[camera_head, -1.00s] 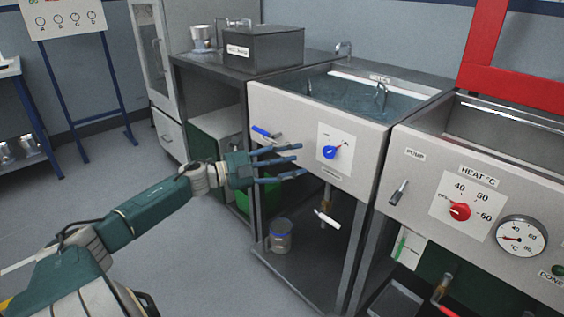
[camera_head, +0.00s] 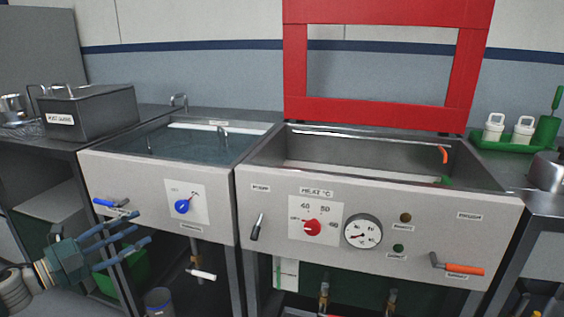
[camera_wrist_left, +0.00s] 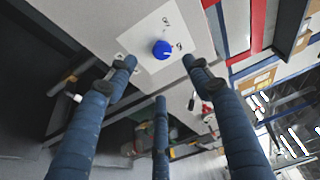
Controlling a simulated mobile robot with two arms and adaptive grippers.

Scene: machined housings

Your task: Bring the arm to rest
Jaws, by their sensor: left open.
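My left arm comes in from the lower left in the head view. Its gripper (camera_head: 128,245) has its blue fingers spread, open and empty, in front of the left sink unit's panel (camera_head: 135,190). In the left wrist view the fingers (camera_wrist_left: 160,85) are apart with nothing between them, and the blue knob (camera_wrist_left: 162,49) on its white plate shows beyond them. The blue knob also shows in the head view (camera_head: 182,206), to the right of the fingertips. A gap between fingers and panel is hard to judge. My right gripper is not in view.
A blue-handled lever (camera_head: 108,204) sits on the panel just above the fingers. The right tank unit has a red knob (camera_head: 312,228), a gauge (camera_head: 363,232) and an orange-handled lever (camera_head: 462,269). A red frame (camera_head: 385,110) stands behind it. A green bin (camera_head: 125,275) stands below.

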